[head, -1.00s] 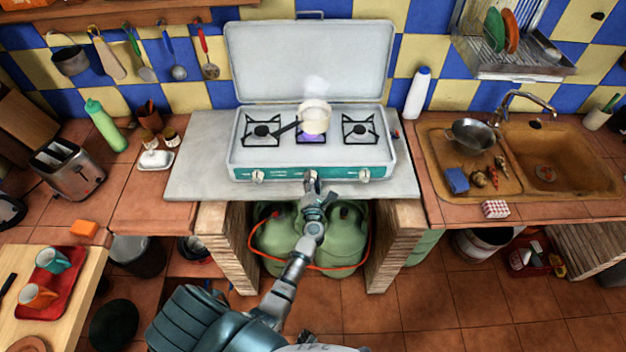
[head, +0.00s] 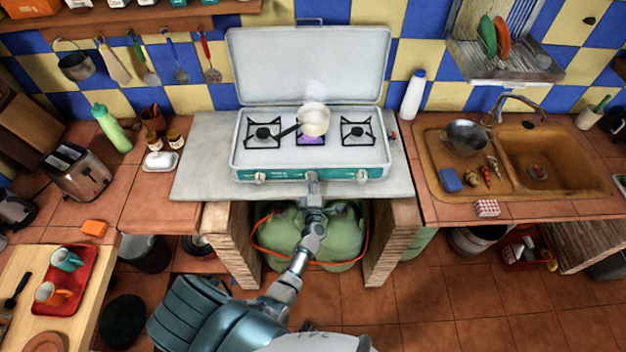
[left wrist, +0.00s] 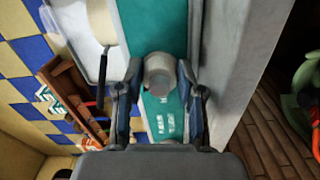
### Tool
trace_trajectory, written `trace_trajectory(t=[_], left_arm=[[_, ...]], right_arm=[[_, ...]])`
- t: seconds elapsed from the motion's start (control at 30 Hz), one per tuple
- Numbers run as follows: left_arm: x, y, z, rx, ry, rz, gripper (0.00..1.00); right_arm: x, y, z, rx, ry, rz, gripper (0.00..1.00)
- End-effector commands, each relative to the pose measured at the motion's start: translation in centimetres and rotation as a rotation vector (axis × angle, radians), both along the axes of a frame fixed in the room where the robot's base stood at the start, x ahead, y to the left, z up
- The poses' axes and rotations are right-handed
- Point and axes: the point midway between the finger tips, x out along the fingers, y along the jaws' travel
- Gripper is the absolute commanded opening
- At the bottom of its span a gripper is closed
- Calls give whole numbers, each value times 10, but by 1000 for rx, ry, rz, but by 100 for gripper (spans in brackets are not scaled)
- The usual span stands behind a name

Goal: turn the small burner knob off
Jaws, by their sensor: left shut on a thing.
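The white camping stove with a teal front panel (head: 285,175) stands open-lidded on a grey slab. My left gripper (head: 313,178) reaches up to the middle of this panel and hides the middle knob in the head view. In the left wrist view a round grey knob (left wrist: 158,72) sits between the fingers of my left gripper (left wrist: 160,80), which is shut on it. A cream pot (head: 314,119) with a dark handle stands on the middle burner, with a purple flame (head: 311,140) below and faint steam above. My right gripper is out of view.
Two outer knobs, left (head: 260,178) and right (head: 362,175), flank my gripper. Green gas bottles (head: 290,225) with an orange hose stand under the slab between brick pillars (head: 231,250). The slab's front strip (head: 210,187) is clear.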

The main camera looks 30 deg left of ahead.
Motion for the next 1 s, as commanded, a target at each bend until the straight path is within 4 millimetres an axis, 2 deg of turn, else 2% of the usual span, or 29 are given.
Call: trace_trajectory(t=[0.5,1.0], left_arm=[[-2,2,-3,350,221,2,3],[-1,3,-3,469,290,3,3]], right_arm=[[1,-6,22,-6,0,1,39],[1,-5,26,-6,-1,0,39]])
